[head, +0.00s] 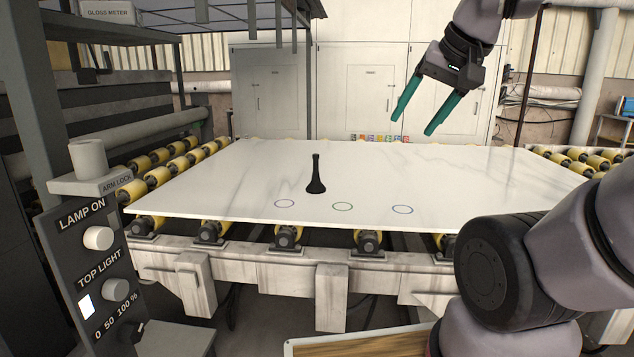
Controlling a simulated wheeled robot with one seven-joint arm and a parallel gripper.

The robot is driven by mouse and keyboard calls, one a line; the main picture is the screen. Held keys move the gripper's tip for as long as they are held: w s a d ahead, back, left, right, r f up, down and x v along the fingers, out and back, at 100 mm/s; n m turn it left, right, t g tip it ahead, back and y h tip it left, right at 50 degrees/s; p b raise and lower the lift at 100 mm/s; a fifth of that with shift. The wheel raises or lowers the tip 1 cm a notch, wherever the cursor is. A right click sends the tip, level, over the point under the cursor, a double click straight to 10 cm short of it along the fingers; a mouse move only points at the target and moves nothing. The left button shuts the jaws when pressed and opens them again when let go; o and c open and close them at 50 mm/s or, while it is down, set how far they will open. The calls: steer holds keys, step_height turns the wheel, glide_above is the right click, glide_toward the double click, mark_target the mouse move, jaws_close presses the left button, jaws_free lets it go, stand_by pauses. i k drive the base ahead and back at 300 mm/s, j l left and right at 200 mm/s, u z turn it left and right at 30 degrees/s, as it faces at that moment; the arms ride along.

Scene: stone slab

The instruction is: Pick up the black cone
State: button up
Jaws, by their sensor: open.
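The black cone (316,177) stands upright on the white stone slab (240,175), left of the slab's middle. It has a wide base and a narrow stem with a slightly flared top. My gripper (411,124) has two green fingers, spread apart and pointing down to the left. It is open and empty, in the air above the slab's far part, up and to the right of the cone and apart from it.
Three thin circles (343,206) are marked on the slab near its front edge. Yellow rollers (155,160) flank the slab. A control panel (98,255) with knobs stands at the front left. Small coloured items (378,138) sit beyond the far edge. Most of the slab is bare.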

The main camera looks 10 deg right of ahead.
mark_target(316, 186)
steer(key=i+l+u, duration=0.35)
steer(key=i, duration=0.15)
steer(key=i+l+u, duration=0.3)
steer(key=i, duration=0.2)
